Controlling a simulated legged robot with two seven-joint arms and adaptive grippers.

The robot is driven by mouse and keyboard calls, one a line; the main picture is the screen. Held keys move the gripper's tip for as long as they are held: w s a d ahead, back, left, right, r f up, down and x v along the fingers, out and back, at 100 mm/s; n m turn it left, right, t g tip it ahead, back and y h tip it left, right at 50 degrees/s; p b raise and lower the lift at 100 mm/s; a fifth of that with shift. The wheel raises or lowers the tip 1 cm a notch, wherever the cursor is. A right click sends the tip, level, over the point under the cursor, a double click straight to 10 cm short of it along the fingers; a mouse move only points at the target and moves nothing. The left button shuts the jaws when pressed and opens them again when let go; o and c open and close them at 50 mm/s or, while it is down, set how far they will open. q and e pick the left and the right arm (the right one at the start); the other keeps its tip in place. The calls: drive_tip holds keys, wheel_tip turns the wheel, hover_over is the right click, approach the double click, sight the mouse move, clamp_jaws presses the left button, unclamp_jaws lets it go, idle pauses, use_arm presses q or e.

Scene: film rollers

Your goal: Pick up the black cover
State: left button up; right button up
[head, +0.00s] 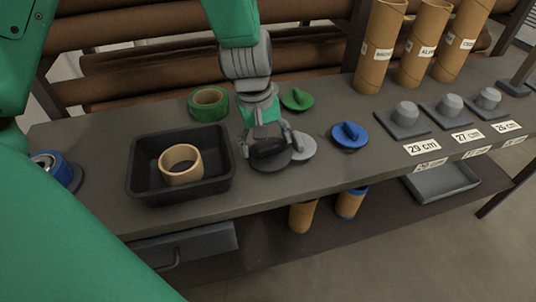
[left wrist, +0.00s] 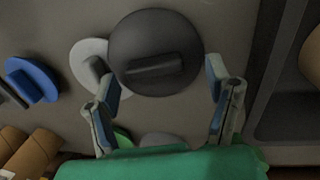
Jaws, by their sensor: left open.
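The black cover (head: 270,158) is a round disc with a raised bar handle, lying on the grey table right of the black bin. It also shows in the left wrist view (left wrist: 188,38), partly over or against a light grey cover. My left gripper (head: 268,146) is over the black cover, pointing down. In the left wrist view its two fingers (left wrist: 168,88) are spread, one on each side of the handle's line, and nothing is between them that I can see as held. My right gripper is not in view.
A black bin (head: 135,180) holding a cardboard ring (head: 181,165) stands to the left. A light grey cover (head: 303,146) sits close beside the black one. A green cover (head: 297,99), a blue cover (head: 349,135) and green tape (head: 208,103) lie nearby. Cardboard tubes stand at the back right.

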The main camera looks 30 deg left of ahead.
use_arm(q)
drive_tip(key=shift+w+d+f, duration=0.1)
drive_tip(key=shift+d+f, duration=0.1)
drive_tip(key=shift+f, duration=0.45)
drive_tip(key=shift+d, duration=0.35)
drive_tip(key=shift+d+r, duration=0.1)
drive_tip(key=shift+c, duration=0.9)
drive_tip(key=c, duration=1.1)
drive_tip(key=shift+o, duration=0.2)
drive_tip(key=shift+a, duration=0.35)
